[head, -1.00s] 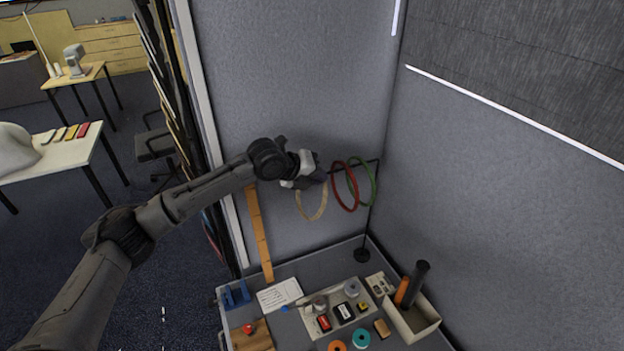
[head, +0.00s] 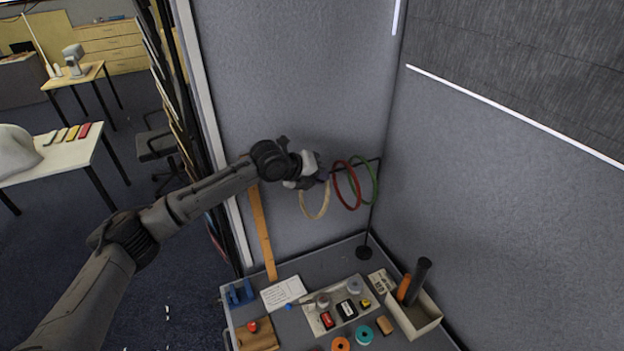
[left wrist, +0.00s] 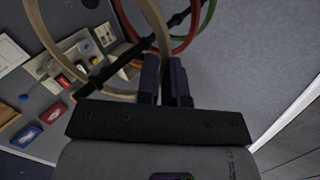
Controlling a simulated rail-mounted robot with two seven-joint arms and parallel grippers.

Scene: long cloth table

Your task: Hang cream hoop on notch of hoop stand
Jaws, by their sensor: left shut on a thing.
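My left gripper (head: 318,180) is shut on the top of the cream hoop (head: 317,216), which hangs below it. In the left wrist view the cream hoop (left wrist: 155,22) runs between the closed fingers (left wrist: 167,82). The hoop stand (head: 372,205) is a black post on a round base with a bar reaching left. A red hoop (head: 336,187) and a green hoop (head: 376,185) hang on the bar. The stand's bar (left wrist: 115,72) crosses the cream hoop in the left wrist view; I cannot tell whether it passes through it. My right gripper is not in view.
The table (head: 285,335) below holds a white card (head: 282,293), a tray of small items (head: 318,322), an open box (head: 424,318) with dark and orange cylinders, and tape rolls. Grey partition walls (head: 300,80) stand close behind and to the right.

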